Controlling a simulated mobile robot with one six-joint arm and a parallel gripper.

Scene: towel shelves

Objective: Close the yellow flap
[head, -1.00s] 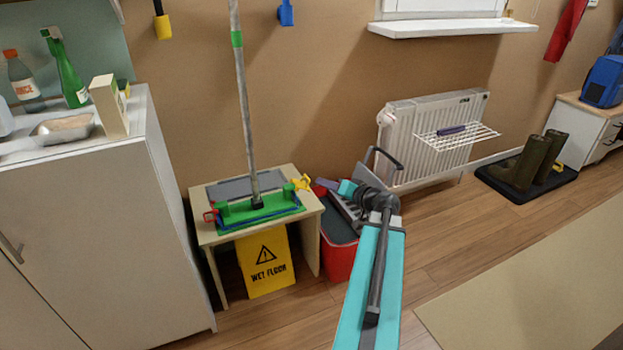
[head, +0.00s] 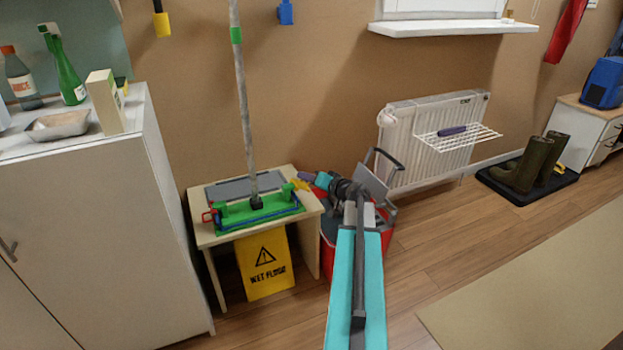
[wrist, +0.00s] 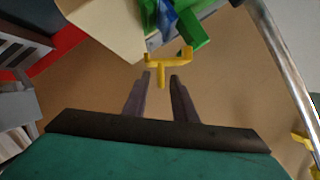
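The yellow flap (head: 300,185) is a small forked yellow piece at the right end of the green mop head (head: 258,211), which lies on a small wooden table. In the wrist view the flap (wrist: 168,60) sticks out from the green part, with its stem pointing toward my fingers. My gripper (head: 305,177) is beside the flap at the table's right edge. In the wrist view my gripper (wrist: 161,78) has its two dark fingers apart, with the stem's end showing between the fingertips. I cannot tell whether they touch it.
The grey mop pole (head: 244,110) rises from the mop head. A red bucket (head: 328,258) with a grey wringer stands right of the table (head: 313,208). A yellow wet floor sign (head: 265,264) leans in front. A white cabinet (head: 90,230) stands left. The floor to the right is open.

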